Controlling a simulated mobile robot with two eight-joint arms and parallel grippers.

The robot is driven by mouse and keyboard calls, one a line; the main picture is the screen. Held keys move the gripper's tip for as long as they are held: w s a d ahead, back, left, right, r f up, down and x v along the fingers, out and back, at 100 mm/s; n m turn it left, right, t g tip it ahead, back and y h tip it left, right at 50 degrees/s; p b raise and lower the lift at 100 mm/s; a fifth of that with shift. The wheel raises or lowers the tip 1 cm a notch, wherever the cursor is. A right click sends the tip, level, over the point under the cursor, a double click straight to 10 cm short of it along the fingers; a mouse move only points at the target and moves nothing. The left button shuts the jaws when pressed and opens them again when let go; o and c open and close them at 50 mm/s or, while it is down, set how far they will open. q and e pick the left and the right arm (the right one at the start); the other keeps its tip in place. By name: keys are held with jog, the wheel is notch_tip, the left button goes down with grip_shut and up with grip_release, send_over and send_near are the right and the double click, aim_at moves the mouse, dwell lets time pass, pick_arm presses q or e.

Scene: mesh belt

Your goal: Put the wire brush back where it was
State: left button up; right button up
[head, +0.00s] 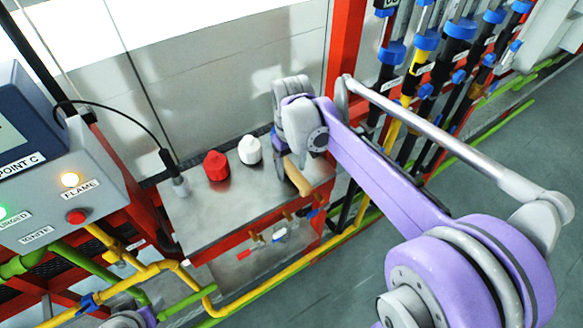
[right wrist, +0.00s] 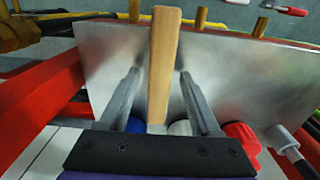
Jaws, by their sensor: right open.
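The wire brush shows as a pale wooden handle (head: 297,178) at the right end of the metal shelf. In the right wrist view the handle (right wrist: 164,60) runs between the fingers; its bristles are hidden. My right gripper (head: 281,158) is over the shelf's right end, pointing down. In the wrist view its two fingers (right wrist: 161,75) are apart, one on each side of the handle, with a gap on both sides. My left gripper is not in view; only a bit of purple and grey arm shows at the bottom left of the head view.
The metal shelf (head: 210,215) carries a red cap (head: 215,165), a white cap (head: 249,150) and a cabled probe (head: 180,185). Small tools hang on its front. A control box (head: 75,180) stands left. Yellow pipes (head: 185,285) run in front; vertical pipes (head: 425,60) stand right.

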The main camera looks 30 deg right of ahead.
aim_at(292, 169)
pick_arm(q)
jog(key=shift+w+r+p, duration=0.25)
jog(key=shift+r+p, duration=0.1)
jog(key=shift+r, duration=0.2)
pick_arm(e)
notch_tip(292, 169, up, 11)
jog(key=shift+r, duration=0.15)
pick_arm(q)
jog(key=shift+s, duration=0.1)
